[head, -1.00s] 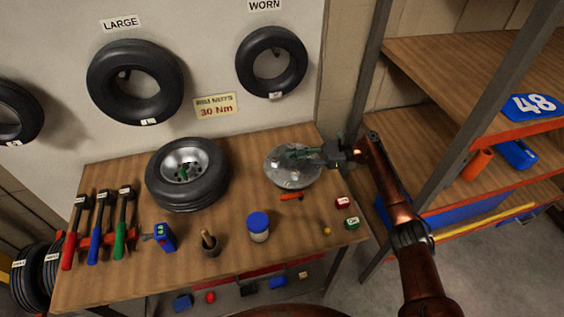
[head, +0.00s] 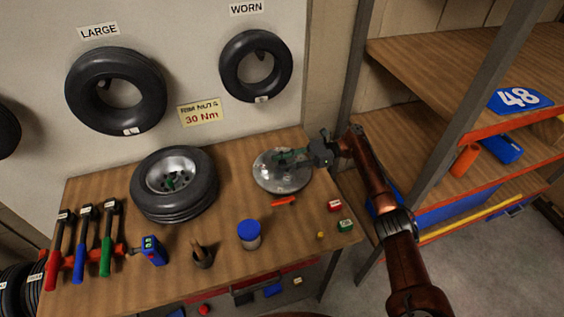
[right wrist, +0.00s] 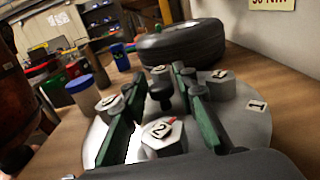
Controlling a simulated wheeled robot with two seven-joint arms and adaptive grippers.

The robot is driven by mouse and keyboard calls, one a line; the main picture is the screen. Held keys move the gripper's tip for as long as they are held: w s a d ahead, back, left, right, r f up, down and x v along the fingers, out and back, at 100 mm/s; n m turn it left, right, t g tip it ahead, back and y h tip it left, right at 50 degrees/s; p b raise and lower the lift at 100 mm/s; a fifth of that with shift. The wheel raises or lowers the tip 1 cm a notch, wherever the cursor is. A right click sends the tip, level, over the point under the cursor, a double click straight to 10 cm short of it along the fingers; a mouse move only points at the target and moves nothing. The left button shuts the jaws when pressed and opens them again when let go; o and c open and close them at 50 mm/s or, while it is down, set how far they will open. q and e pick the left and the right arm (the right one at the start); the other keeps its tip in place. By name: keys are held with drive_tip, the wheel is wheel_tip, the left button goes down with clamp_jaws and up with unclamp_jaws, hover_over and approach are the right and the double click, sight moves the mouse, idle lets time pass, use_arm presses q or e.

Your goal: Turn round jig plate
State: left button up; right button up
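The jig plate (head: 268,183) is a round silver disc lying on the bench's right part. In the right wrist view the plate (right wrist: 246,122) carries several hex nuts with number tags, one marked 2 (right wrist: 162,138), and a black knob (right wrist: 160,93) near its middle. A tag marked 1 (right wrist: 257,106) lies on its rim. My right gripper (head: 283,158) is over the plate, coming from the right. Its green fingers (right wrist: 162,84) are apart, one on each side of the knob, with gaps visible. My left gripper is out of view.
A red-orange tool (head: 284,201), a blue-lidded jar (head: 249,236), and red (head: 335,206) and green (head: 345,225) blocks lie in front. A shelf rack post (head: 359,85) rises close on the right.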

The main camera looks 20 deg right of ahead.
sight(303, 158)
drive_tip(key=shift+o, duration=1)
drive_tip(key=shift+s+d, duration=0.15)
drive_tip(key=shift+d, duration=1.8)
drive_tip(key=shift+s+d, duration=0.1)
drive_tip(key=shift+d, duration=1.8)
drive_tip(key=shift+r, duration=0.1)
